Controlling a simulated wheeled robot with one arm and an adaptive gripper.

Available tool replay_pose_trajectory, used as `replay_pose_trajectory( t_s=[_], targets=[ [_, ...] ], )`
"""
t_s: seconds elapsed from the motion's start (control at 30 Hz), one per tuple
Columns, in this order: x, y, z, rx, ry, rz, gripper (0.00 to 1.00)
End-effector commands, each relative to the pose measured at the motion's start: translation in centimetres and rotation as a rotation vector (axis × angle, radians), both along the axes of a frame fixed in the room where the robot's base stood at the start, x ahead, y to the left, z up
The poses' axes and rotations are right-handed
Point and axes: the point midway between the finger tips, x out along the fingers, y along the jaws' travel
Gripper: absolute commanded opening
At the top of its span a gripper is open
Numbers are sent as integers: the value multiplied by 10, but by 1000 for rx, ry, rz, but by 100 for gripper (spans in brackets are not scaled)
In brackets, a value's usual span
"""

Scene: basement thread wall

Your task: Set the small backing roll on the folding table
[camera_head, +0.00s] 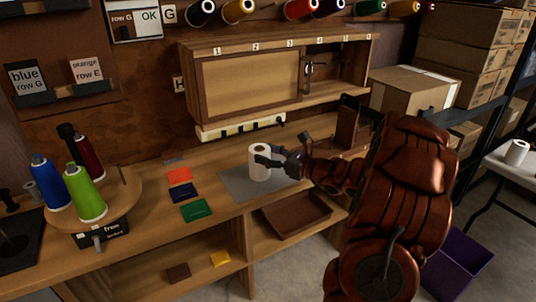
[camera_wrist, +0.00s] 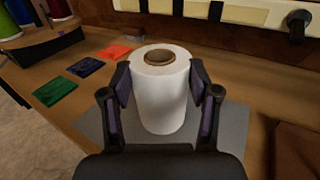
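A white backing roll (camera_head: 260,162) with a brown core stands upright on a grey mat (camera_head: 236,187) on the wooden bench. It also shows in the wrist view (camera_wrist: 163,100). My gripper (camera_head: 270,161) reaches it from the right, with one finger on each side of the roll. In the wrist view both fingertips (camera_wrist: 162,85) appear to press against its sides. The roll's base seems to be on the mat; any small gap below it cannot be told. A white-topped folding table (camera_head: 508,172) is at the far right, with another white roll (camera_head: 516,152) on it.
Orange, navy and green squares (camera_head: 196,211) lie left of the mat. A round stand (camera_head: 118,200) with thread cones is farther left. A purple bin (camera_head: 457,267) and shelving with cartons (camera_head: 408,90) are at right.

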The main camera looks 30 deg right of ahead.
Motion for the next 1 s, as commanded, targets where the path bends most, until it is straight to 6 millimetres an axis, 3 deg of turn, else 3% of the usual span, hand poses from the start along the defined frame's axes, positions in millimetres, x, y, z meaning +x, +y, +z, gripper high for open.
replay_pose_trajectory(
  t_s=[0.23, 0.67, 1.0],
  targets=[
    [0, 0, 0, 0, 1, 0, 86],
    [0, 0, 4, -1, 0, -1, 86],
    [-55, -27, 4, 0, 0, -5, 86]
  ],
)
